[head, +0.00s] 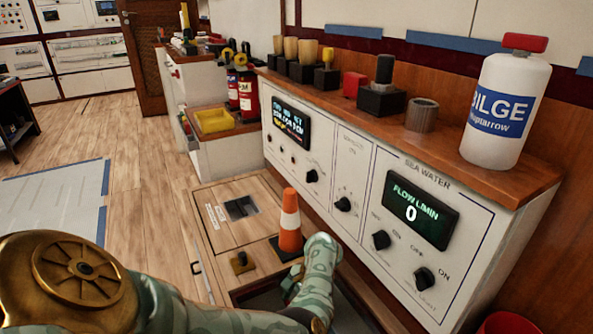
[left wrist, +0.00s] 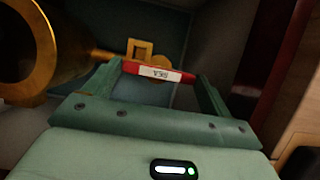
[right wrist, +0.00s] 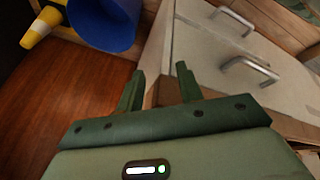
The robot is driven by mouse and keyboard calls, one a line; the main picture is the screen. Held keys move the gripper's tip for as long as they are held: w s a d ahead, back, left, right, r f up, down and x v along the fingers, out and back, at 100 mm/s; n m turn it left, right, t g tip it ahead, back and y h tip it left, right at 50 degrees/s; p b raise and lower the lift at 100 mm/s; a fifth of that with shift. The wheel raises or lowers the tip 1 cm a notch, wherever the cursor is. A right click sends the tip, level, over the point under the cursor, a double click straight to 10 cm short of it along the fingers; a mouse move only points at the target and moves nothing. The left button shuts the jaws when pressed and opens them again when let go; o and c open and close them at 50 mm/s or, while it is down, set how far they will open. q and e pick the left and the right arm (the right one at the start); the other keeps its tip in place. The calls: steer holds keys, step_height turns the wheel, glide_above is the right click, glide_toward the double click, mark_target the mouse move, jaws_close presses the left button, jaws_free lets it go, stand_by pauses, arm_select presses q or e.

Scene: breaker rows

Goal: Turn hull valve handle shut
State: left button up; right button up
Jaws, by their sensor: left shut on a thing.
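The red valve handle (left wrist: 158,73), with a white label, lies crosswise in the left wrist view. My left gripper (left wrist: 158,80) is shut on it, a finger at each end. Yellow brass valve parts (left wrist: 140,48) show just behind the handle. In the head view my left arm reaches down into an open floor hatch (head: 355,305); the handle is hidden there. The sea water panel display (head: 420,207) reads flow 0. My right gripper (right wrist: 160,82) is open and empty in the right wrist view, and out of the head view.
An orange and white cone (head: 290,222) stands at the hatch edge, close to my left arm. A large brass pipe (left wrist: 40,50) is left of the handle. A blue bucket (right wrist: 103,22) and a drawer cabinet (right wrist: 205,55) lie beyond my right gripper.

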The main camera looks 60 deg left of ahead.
stand_by(0.5)
arm_select(q)
steer(key=o, duration=0.9)
steer(key=shift+c, duration=0.2)
steer(key=shift+r, duration=0.15)
